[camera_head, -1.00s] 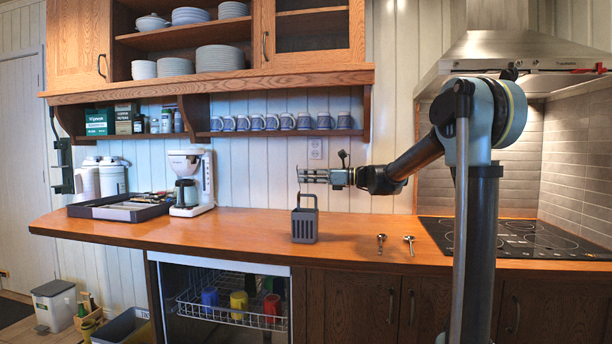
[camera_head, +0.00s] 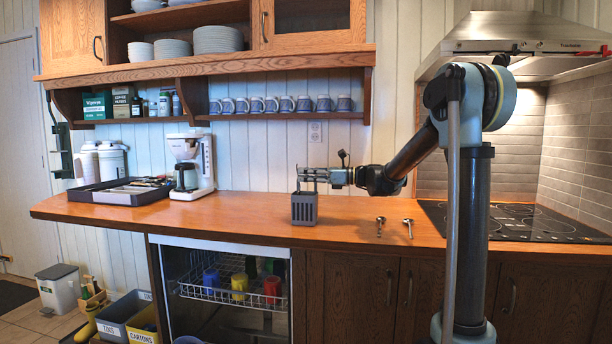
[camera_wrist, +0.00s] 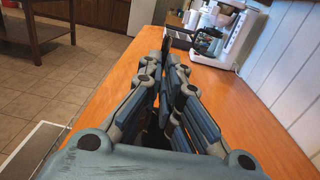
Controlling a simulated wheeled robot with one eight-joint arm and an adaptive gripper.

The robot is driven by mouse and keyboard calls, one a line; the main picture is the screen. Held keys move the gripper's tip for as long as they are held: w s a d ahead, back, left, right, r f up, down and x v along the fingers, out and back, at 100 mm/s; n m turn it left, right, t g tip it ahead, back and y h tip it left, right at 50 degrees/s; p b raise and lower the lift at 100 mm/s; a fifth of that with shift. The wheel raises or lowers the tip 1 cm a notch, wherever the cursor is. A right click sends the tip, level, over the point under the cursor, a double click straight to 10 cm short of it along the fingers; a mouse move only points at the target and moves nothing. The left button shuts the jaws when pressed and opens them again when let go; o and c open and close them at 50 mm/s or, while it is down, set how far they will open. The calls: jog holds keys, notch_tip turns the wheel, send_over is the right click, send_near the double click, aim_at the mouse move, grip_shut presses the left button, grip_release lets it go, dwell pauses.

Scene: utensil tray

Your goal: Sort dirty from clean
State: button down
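A grey slatted utensil basket (camera_head: 304,209) with an upright handle stands on the wooden counter. My gripper (camera_head: 312,175) is level, pointing left, at the height of the basket's handle; the handle is largely lost behind or among the fingers. The fingers also show in the wrist view (camera_wrist: 170,72), close together at the tips with a dark gap between them. Whether they press on the handle cannot be told. A dark tray (camera_head: 104,196) with utensils sits at the left end.
A coffee maker (camera_head: 192,166) stands beside the tray. Below the counter an open dishwasher rack (camera_head: 215,290) holds colored mugs. A cooktop (camera_head: 520,222) lies to the right. The counter between coffee maker and basket is clear.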

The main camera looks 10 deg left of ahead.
jog(key=shift+f, duration=0.1)
jog(key=c, duration=1.7)
grip_release()
jog(key=d, duration=1.2)
